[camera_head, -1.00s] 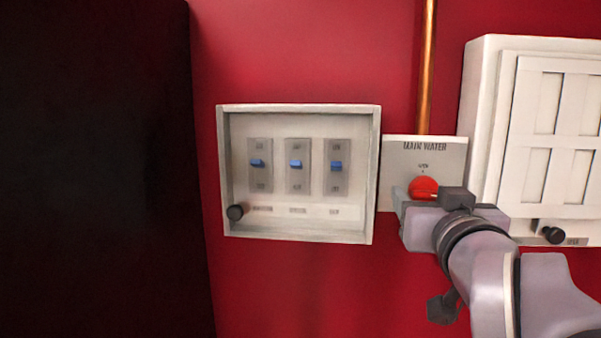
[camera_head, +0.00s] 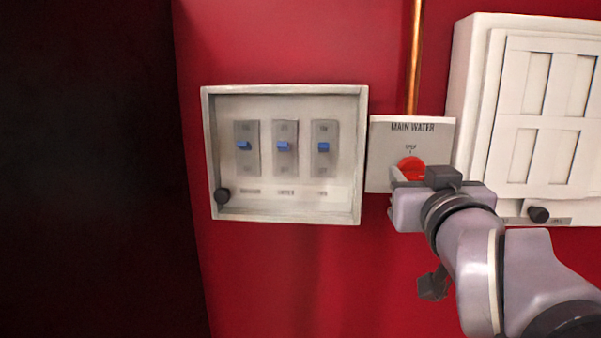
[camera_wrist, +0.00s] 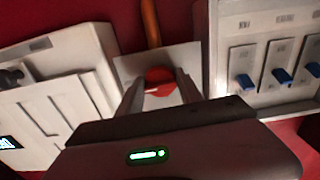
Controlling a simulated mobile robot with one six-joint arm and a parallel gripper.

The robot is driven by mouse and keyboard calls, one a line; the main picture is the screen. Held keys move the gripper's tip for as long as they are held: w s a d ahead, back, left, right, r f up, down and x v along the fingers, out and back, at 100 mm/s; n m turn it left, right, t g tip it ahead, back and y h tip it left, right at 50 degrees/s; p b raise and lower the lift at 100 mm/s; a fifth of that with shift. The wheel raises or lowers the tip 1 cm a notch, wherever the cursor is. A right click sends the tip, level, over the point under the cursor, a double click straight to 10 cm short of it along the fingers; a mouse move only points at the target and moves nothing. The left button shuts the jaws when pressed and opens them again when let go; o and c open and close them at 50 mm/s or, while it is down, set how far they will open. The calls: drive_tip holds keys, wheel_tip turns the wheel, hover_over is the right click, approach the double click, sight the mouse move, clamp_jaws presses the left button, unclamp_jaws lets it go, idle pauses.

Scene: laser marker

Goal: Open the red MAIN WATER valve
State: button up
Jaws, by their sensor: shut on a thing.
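The red MAIN WATER valve (camera_head: 410,167) is a round knob on a pale plate (camera_head: 383,151) fixed to the red wall, with its label above it. My gripper (camera_head: 410,182) is at the valve and hides its lower part in the head view. In the wrist view the red valve (camera_wrist: 158,82) sits between the two fingers of my gripper (camera_wrist: 159,88), which are shut on it. A pale pointer mark shows on the knob there. Its exact angle is hard to tell.
A shallow box with blue switches (camera_head: 284,218) is on the wall left of the plate. A white louvred cabinet (camera_head: 482,120) with a dark knob (camera_head: 538,214) is close on the right. A copper pipe (camera_head: 414,60) runs up from the plate. Red wall below the switch box is clear.

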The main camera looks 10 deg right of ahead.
drive_tip(key=n+b, duration=0.1)
drive_tip(key=n, duration=0.3)
drive_tip(key=shift+d+n, duration=0.1)
drive_tip(key=shift+n, duration=0.3)
drive_tip(key=n, duration=0.4)
drive_tip(key=shift+b, duration=0.3)
drive_tip(key=n, duration=0.4)
drive_tip(key=shift+r+n, duration=0.1)
drive_tip(key=shift+n, duration=0.3)
drive_tip(key=shift+r+n+b, duration=0.1)
drive_tip(key=shift+n+b, duration=0.25)
drive_tip(key=shift+n, duration=1.55)
drive_tip(key=o, duration=1.1)
drive_tip(key=shift+o, duration=1.3)
drive_tip(key=shift+w+d, duration=0.1)
drive_tip(key=shift+d, duration=0.05)
